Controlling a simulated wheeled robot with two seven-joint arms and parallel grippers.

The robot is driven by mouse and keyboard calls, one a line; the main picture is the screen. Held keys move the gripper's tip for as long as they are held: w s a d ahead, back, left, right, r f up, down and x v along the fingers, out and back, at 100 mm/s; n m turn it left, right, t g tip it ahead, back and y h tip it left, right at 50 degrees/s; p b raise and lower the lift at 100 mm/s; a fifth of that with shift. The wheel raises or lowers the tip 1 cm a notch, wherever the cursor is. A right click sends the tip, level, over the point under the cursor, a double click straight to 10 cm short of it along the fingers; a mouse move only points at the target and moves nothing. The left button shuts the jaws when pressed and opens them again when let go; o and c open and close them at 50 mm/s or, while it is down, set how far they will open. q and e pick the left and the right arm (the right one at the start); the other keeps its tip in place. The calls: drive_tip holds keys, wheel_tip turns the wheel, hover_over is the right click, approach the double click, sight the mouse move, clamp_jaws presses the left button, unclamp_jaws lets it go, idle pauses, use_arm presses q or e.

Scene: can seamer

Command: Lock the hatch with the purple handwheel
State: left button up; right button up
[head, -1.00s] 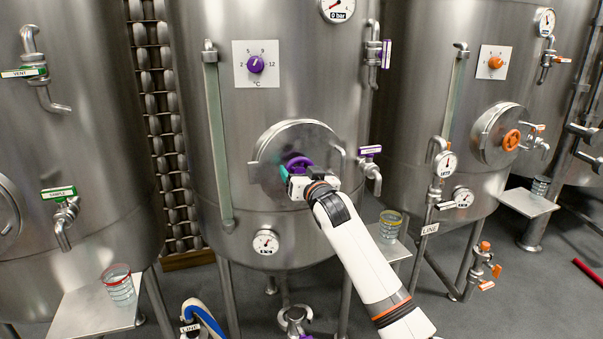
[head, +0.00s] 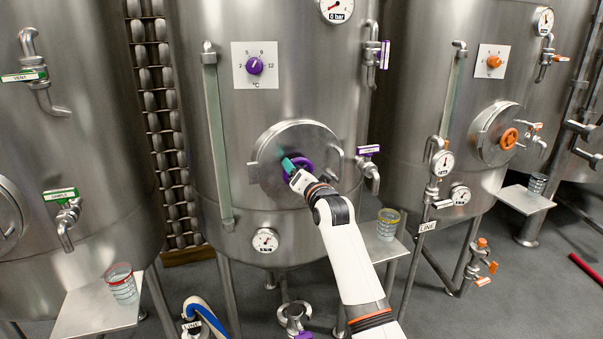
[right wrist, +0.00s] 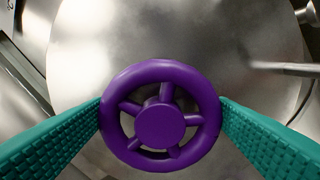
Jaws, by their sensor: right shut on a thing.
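The purple handwheel (head: 297,168) sits at the middle of the round steel hatch (head: 318,140) on the centre tank. In the right wrist view the handwheel (right wrist: 160,118) fills the middle, with its spokes and hub facing me. My right gripper (head: 290,167) is at the handwheel, its teal fingers on either side of the rim. In the wrist view the right gripper (right wrist: 160,121) is shut on the rim. Part of the handwheel is hidden behind the gripper in the head view. The hatch lies flat against the tank. My left gripper is not in view.
A purple temperature knob (head: 255,65) is above the hatch. A purple-handled tap (head: 369,165) is close on its right. A glass (head: 387,223) stands on a small shelf below right. The right tank has an orange handwheel (head: 508,139).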

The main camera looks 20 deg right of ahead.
idle(0.3)
drive_tip(key=o, duration=1)
drive_tip(key=s+b, duration=0.2)
drive_tip(key=s, duration=1)
drive_tip(key=shift+d, duration=0.2)
